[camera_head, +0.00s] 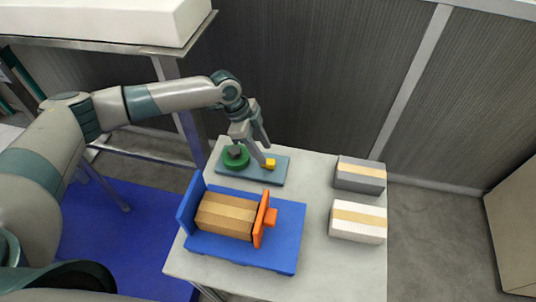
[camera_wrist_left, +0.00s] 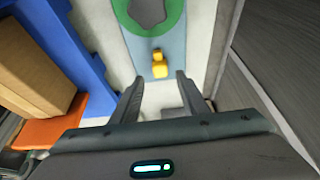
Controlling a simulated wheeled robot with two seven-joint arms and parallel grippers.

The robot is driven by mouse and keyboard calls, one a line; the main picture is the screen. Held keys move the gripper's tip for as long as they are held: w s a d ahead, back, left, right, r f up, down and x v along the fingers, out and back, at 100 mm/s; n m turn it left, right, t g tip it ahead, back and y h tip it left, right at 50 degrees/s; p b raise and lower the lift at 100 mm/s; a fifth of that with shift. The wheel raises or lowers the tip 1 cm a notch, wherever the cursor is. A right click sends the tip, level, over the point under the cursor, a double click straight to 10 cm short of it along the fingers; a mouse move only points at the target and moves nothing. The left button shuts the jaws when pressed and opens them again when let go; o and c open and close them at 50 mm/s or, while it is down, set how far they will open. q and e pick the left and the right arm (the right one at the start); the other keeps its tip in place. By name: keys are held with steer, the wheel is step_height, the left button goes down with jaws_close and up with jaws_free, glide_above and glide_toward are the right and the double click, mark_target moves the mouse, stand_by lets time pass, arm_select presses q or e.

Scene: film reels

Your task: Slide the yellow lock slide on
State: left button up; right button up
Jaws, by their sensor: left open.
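The small yellow lock slide (camera_head: 270,163) sits on the right part of a blue-grey plate (camera_head: 276,177) on the table. It also shows in the left wrist view (camera_wrist_left: 160,69), with a small raised knob. A green ring (camera_head: 233,164) with a dark grey knobbed centre (camera_head: 236,152) lies on the plate to its left. My left gripper (camera_head: 265,156) is open and points down close to the slide. In the left wrist view its fingertips (camera_wrist_left: 159,77) are spread to either side of the slide's near end, with gaps visible. Nothing is held. My right gripper is not in view.
A blue fixture (camera_head: 285,240) holding brown boxes (camera_head: 225,215) behind an orange clamp plate (camera_head: 262,220) stands in front of the plate. A grey box (camera_head: 361,180) and a white box (camera_head: 358,234) stand on the table's right. Table between is clear.

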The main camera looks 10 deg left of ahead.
mark_target(270, 161)
arm_select(q)
steer(key=shift+p+x, duration=0.55)
steer(key=shift+x, duration=1.85)
